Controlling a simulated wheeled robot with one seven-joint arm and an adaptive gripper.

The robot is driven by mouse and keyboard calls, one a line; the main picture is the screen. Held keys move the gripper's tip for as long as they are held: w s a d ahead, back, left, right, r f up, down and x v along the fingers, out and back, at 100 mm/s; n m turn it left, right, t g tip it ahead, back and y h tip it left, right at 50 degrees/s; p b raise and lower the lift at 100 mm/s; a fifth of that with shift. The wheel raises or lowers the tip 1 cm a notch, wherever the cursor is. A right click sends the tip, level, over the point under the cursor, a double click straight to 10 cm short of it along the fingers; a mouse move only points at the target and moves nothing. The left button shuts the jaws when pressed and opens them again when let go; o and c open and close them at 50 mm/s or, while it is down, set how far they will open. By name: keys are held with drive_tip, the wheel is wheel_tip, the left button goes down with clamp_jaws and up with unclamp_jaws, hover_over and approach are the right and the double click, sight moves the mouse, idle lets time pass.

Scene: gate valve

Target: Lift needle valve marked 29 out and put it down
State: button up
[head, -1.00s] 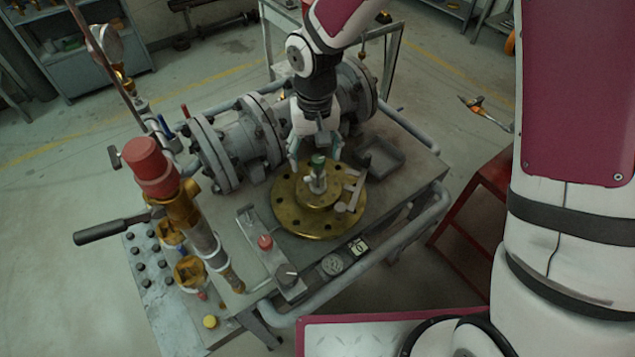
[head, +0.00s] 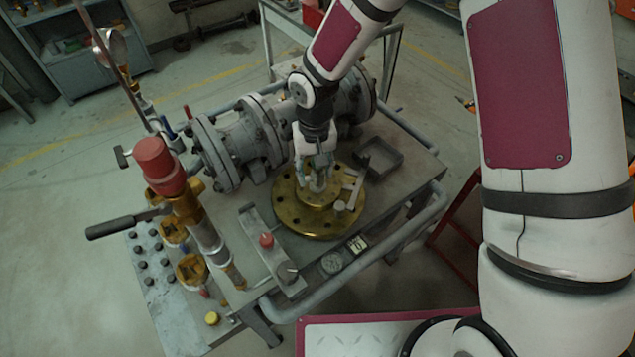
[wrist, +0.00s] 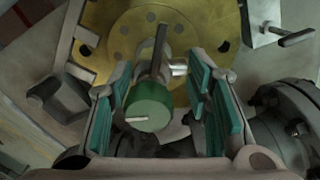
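The needle valve has a round green knob (wrist: 150,104) with a white index line and a metal body behind it. It stands on the brass flange (head: 330,222) on the bench. In the head view my gripper largely hides the knob, and only the metal body (head: 318,185) shows. My gripper (head: 316,170) is over the valve, pointing down. In the wrist view its green-padded fingers (wrist: 163,100) are apart, one on each side of the knob. The knob is closer to the left finger, with a gap on the right. I cannot read a number 29.
A shallow grey tray (head: 384,160) lies right of the flange. Grey flanged pipework (head: 240,140) stands close behind. A red-capped brass and steel assembly (head: 165,170) rises at the left. A plate with a red knob (head: 267,241) and a gauge (head: 332,262) lie in front.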

clamp_jaws()
drive_tip(key=shift+r, duration=0.5)
drive_tip(key=r, duration=0.1)
drive_tip(key=r+b, duration=0.1)
drive_tip(key=shift+a+r, duration=0.3)
drive_tip(key=a+r+b, duration=0.2)
drive_tip(key=a+b, duration=0.2)
drive_tip(key=a, duration=1.1)
drive_tip(key=shift+s+a+r+p, duration=0.15)
drive_tip(key=shift+r+p, duration=0.4)
drive_tip(key=shift+r, duration=0.45)
drive_tip(key=shift+s+a+r+p, duration=0.15)
drive_tip(key=shift+r+p, duration=0.35)
drive_tip(key=shift+r, duration=0.45)
